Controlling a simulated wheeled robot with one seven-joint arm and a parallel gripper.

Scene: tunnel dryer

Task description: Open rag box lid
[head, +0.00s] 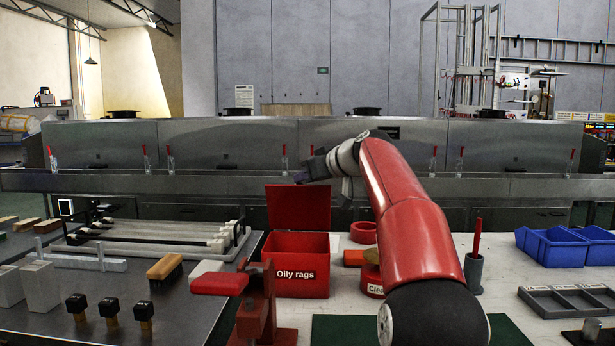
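The rag box (298,288) is a red box labelled "Oily rags" on the white table. Its red lid (298,207) stands up at the back edge, so the box is open at the top. The inside looks dark red, and no rags show.
A red vise-like stand (256,303) is in front of the box. A red tin (373,281) sits to its right, partly behind my arm. Blue bins (565,245) and a grey divided tray (570,300) are at the right. A brush (165,268) lies at the left.

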